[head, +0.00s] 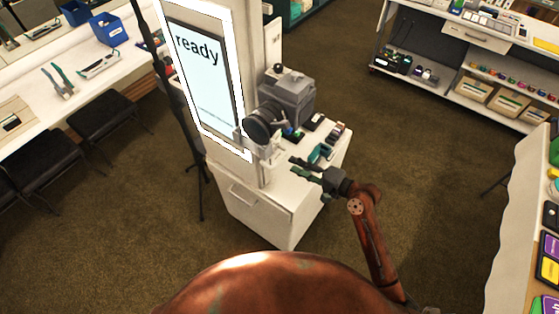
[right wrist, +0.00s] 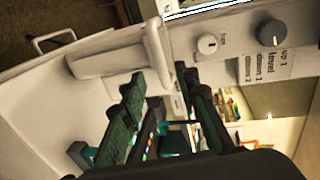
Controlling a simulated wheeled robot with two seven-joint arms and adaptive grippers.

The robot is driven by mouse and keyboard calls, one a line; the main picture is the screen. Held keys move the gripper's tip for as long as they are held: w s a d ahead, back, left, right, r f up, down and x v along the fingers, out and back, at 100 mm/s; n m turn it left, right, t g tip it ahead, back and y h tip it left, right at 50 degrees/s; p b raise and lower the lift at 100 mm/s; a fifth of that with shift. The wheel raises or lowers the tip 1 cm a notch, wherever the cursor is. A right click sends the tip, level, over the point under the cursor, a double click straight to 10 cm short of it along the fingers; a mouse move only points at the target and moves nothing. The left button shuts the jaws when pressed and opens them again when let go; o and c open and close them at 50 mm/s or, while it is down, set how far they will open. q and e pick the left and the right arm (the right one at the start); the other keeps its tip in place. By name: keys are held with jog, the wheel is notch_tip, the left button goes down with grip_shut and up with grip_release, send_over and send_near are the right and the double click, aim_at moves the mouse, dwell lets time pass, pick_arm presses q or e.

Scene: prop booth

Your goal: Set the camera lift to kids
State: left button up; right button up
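The camera (head: 288,96), a dark grey box with a black lens, sits on the side of a white column with a lit screen (head: 203,80) reading "ready". My right gripper (head: 293,167) is just below it, over the white cabinet. In the right wrist view my right gripper's dark green fingers (right wrist: 161,82) are apart. A white handle (right wrist: 156,52) lies just past and between the tips; contact cannot be told. A dark round knob (right wrist: 271,33) has a label (right wrist: 265,67) with "up 1", "(level)", "down 1", "down 2"; its setting is unclear. My left gripper is not visible.
Small dark and teal items (head: 318,150) lie on the cabinet top by my right gripper. A smaller white knob (right wrist: 207,44) is beside the dark one. A black stand (head: 199,170) is left of the column. Carpet (head: 420,150) is clear to the right.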

aim_at(282, 160)
jog(key=x, duration=0.7)
jog(key=shift+a, duration=0.3)
jog(key=shift+c, duration=0.4)
grip_shut()
